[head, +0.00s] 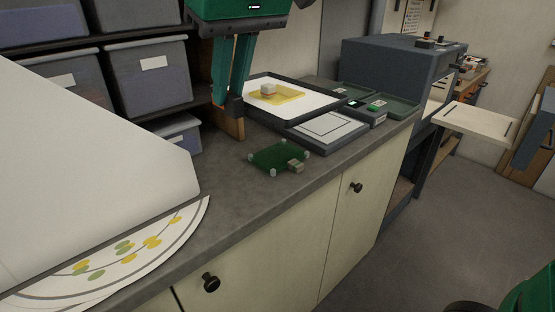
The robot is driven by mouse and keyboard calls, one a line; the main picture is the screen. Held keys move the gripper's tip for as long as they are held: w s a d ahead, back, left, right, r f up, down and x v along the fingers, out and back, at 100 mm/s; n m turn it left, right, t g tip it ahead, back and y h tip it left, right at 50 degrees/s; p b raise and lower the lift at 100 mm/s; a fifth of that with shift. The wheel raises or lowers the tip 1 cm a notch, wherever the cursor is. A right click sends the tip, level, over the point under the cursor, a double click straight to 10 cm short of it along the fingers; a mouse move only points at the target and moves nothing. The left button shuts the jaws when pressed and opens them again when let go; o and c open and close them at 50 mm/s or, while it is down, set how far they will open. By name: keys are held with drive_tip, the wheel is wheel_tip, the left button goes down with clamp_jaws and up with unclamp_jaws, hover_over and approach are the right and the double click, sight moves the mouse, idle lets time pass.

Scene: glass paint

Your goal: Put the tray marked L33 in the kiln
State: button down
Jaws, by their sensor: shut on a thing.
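My gripper (236,104) hangs over the back of the worktop, fingers pointing down, its tips close together on a small dark thing that I cannot make out. A brownish upright piece (236,129) shows just below the tips; I cannot tell whether it is held. A green plate (273,157) with pale corner posts and a small block (296,166) at its edge lies on the worktop, apart from my gripper. A blue-grey box (383,72), seemingly the kiln, stands at the back right. No L33 mark is readable.
A dark-rimmed white tray (318,99) holds a yellow sheet with a block. A framed pad (329,130), a small device (367,115) and green trays lie beside it. A pale shelf (478,121) juts out at right.

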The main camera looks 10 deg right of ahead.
sight(252, 91)
drive_tip(key=w+d+f, duration=0.1)
drive_tip(key=w+f, duration=0.1)
drive_tip(key=w, duration=0.1)
drive_tip(key=w+d+f, duration=0.1)
drive_tip(key=w+f, duration=0.1)
drive_tip(key=w, duration=0.2)
drive_tip(key=w+d+f, duration=0.1)
drive_tip(key=w+f, duration=0.1)
drive_tip(key=w, duration=0.2)
drive_tip(key=shift+d+f, duration=0.3)
drive_tip(key=shift+f, duration=2.15)
drive_tip(key=shift+f, duration=0.6)
drive_tip(key=c, duration=1.7)
unclamp_jaws()
drive_tip(key=v, duration=1.3)
drive_tip(key=shift+w+a+r, duration=0.1)
drive_tip(key=shift+w+a, duration=0.05)
